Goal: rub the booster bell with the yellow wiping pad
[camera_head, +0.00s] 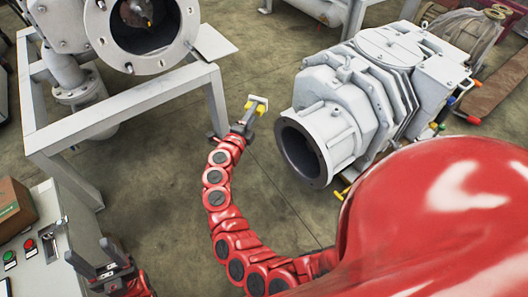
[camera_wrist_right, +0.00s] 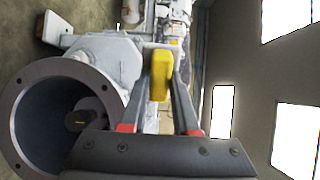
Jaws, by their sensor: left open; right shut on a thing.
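The booster bell (camera_head: 322,141) is the open grey cylinder at the front of the grey booster, right of centre in the head view. It also shows at the lower left of the right wrist view (camera_wrist_right: 24,84), mouth open and dark inside. My right gripper (camera_head: 246,119) is shut on the yellow wiping pad (camera_head: 260,108), which has a pale backing. The yellow pad sits between the fingertips in the right wrist view (camera_wrist_right: 160,76). Pad and gripper are left of the bell, apart from it. My left gripper (camera_head: 103,264) is open and empty at the lower left.
A grey flanged housing (camera_head: 183,38) stands on a metal frame (camera_head: 125,103) at the upper left. A control box (camera_head: 35,250) with red and green buttons and a brown carton (camera_head: 15,207) is at the lower left. Bare floor (camera_head: 150,200) lies between.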

